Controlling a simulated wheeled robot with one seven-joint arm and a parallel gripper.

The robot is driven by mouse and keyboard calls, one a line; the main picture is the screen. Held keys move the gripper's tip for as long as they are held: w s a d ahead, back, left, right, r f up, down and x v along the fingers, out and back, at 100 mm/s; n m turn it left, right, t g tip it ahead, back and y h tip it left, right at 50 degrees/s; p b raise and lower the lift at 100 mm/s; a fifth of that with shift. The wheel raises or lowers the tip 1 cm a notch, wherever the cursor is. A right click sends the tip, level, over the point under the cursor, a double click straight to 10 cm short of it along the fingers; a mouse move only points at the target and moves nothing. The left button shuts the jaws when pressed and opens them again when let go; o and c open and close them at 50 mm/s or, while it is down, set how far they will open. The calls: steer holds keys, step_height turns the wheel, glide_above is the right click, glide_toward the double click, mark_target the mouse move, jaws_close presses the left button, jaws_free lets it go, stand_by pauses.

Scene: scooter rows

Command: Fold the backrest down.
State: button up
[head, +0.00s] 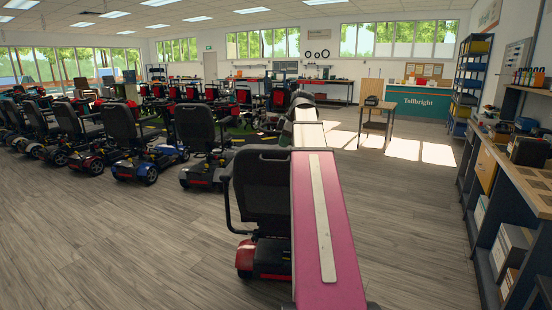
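The nearest scooter has a black backrest (262,190), upright and seen from behind. Its red and black rear body (262,258) sits below, on the floor. My pink and white arm reaches forward from the bottom of the head view and covers the right side of this scooter. The arm's far dark joint shows beyond the top of the backrest. My gripper cannot be made out; it is hidden or out of view, so whether it touches the backrest cannot be told. A black armrest (228,205) shows at the backrest's left side.
Rows of scooters with upright black seats (122,125) stand to the left and behind. A wooden stand (377,122) and a teal counter (425,105) are at the back right. A workbench (520,175) with shelves runs along the right. Floor at right (415,220) is clear.

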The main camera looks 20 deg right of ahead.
mark_target(276, 158)
steer(key=x, duration=0.9)
jaws_close()
steer(key=shift+w, duration=0.15)
